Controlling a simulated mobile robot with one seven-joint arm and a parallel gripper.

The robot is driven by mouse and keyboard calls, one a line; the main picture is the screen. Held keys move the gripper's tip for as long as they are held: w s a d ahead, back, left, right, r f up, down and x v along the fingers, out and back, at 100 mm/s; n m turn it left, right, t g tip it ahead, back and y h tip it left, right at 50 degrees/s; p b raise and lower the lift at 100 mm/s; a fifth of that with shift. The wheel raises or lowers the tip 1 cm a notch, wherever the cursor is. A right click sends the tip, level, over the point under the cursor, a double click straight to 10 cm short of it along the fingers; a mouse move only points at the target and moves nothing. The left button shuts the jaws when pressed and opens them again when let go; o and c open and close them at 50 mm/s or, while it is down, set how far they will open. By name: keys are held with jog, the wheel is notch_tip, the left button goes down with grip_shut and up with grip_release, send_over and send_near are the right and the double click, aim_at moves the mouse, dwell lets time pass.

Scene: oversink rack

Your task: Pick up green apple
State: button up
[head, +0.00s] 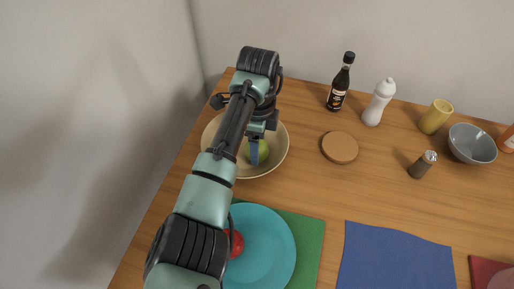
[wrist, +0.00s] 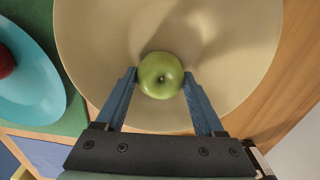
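The green apple (wrist: 160,75) lies in the cream bowl (wrist: 245,60), near the bowl's wall on the gripper's side. My gripper (wrist: 160,84) has its two blue fingers apart, one on each side of the apple. The left finger looks very close to the apple; I cannot tell whether either finger touches it. In the head view, part of the apple (head: 262,150) shows beside a blue finger inside the bowl (head: 270,163), and my arm hides the rest.
A teal plate (head: 270,250) with a red apple (head: 236,243) lies on a green mat (head: 311,232). A cork coaster (head: 340,147), dark bottle (head: 341,85), white shaker (head: 379,102), pepper mill (head: 422,165), yellow cup (head: 436,117) and grey bowl (head: 472,145) stand to the right.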

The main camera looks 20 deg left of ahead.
jog(key=c, duration=0.8)
